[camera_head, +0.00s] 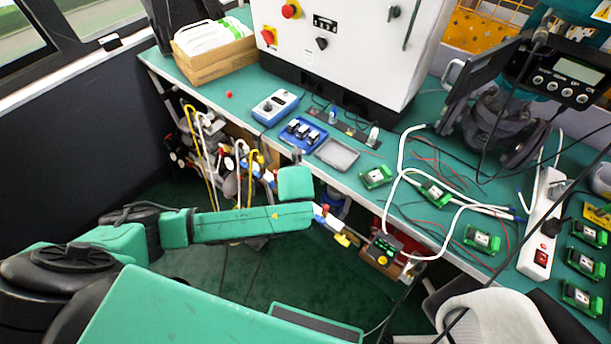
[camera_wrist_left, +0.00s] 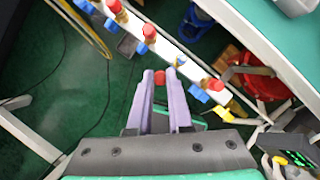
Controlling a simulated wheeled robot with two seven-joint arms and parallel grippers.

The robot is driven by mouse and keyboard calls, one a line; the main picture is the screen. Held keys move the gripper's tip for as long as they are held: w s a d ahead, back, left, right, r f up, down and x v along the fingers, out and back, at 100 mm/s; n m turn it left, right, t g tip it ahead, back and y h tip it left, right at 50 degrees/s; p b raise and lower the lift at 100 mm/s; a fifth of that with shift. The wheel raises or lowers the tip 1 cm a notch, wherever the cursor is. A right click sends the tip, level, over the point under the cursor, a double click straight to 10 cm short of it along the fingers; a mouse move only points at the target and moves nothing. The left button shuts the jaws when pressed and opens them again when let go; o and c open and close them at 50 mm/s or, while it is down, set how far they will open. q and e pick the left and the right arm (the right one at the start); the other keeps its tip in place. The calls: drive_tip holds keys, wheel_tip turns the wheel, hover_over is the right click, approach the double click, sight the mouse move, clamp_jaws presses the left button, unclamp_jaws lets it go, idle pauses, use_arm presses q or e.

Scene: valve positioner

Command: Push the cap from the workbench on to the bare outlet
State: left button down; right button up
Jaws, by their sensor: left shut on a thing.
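My left gripper (camera_wrist_left: 160,78) has purple-grey fingers and is shut on a small red cap (camera_wrist_left: 160,76) between its tips. A white rail (camera_wrist_left: 195,70) runs diagonally past the fingertips in the left wrist view. The gap between cap and outlet cannot be judged. In the head view my green wrist hides the gripper.
The green workbench (camera_head: 270,150) stands above the rail, its edge close by. A small red round thing (camera_head: 228,94) lies on it. Hoses (camera_head: 195,150) hang at the left. A white cable (camera_head: 400,215) loops over the bench edge. Dark green floor (camera_head: 210,275) is open below.

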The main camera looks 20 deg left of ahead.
use_arm(q)
drive_tip(key=w+d+r+m+g+h, duration=0.15)
drive_tip(key=w+r+m+h, duration=0.3)
drive_tip(key=m, duration=0.85)
drive_tip(key=f+b, duration=0.1)
drive_tip(key=f, duration=0.1)
drive_tip(key=f+b, duration=0.2)
drive_tip(key=s+f+b, duration=0.1)
drive_tip(key=f, duration=0.1)
drive_tip(key=shift+d+b, duration=0.15)
drive_tip(key=shift+b, duration=0.25)
drive_tip(key=shift+r, duration=0.15)
use_arm(e)
drive_tip(key=f, duration=0.2)
drive_tip(key=d+f, duration=0.1)
drive_tip(key=f, duration=0.1)
drive_tip(key=shift+d+f, duration=0.15)
drive_tip(key=shift+f, duration=0.1)
use_arm(q)
drive_tip(key=shift+d+t, duration=0.1)
drive_tip(key=shift+t, duration=0.25)
drive_tip(key=shift+f, duration=0.2)
use_arm(e)
drive_tip(key=shift+r, duration=0.2)
use_arm(q)
drive_tip(key=shift+p, duration=0.5)
use_arm(e)
drive_tip(key=shift+r, duration=0.2)
